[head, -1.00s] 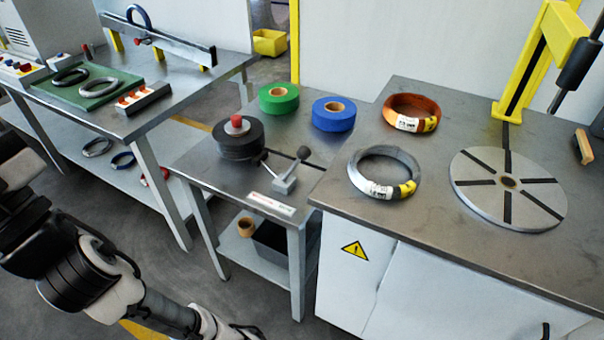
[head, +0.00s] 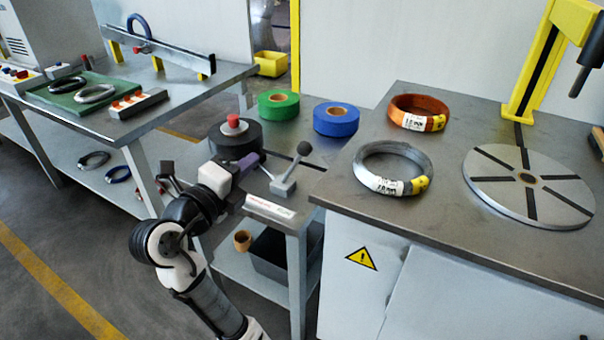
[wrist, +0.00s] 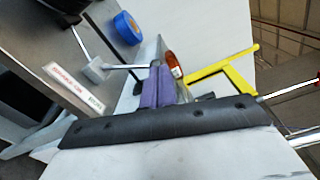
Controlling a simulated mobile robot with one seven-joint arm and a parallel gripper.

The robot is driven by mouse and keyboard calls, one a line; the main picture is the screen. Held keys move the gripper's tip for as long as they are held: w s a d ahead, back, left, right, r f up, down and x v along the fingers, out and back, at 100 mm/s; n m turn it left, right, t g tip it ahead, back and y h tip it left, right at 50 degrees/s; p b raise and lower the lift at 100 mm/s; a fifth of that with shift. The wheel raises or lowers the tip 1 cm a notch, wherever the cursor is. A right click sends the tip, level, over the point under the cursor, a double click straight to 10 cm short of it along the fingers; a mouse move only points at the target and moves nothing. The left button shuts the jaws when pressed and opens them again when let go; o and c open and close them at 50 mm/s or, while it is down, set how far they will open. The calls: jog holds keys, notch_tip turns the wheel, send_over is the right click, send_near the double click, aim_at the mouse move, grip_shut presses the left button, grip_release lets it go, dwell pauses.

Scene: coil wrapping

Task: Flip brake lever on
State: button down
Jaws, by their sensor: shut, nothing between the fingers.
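The brake lever sits on the middle bench. It has a grey base (head: 284,187), a dark ball knob (head: 304,149) on a tilted arm, and a thin rod pointing left. In the wrist view its grey base (wrist: 96,70) lies left of the fingers, with the rod reaching towards them. My gripper (head: 259,160), with purple fingers, is shut and empty. It is left of the lever, near the rod's end; I cannot tell whether they touch. In the wrist view the shut fingers of my gripper (wrist: 157,74) point towards the far wall.
A black tape roll (head: 236,135) with a red cap is just behind my gripper. Green (head: 279,104) and blue (head: 335,118) rolls stand at the bench's back. The right table (head: 455,240) holds two wire coils and a turntable (head: 529,184).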

aim_at(295, 165)
jog(key=d+f+m+g+h, duration=0.1)
jog(key=d+m, duration=0.1)
jog(key=s+d+f+m+g+h, duration=0.1)
jog(key=d+f+m+g, duration=0.1)
jog(key=shift+s+f+m, duration=0.15)
jog(key=shift+f+m, duration=0.15)
jog(key=shift+d, duration=0.1)
jog(key=x, duration=1)
jog(key=shift+r+p, duration=0.2)
jog(key=shift+p, duration=0.25)
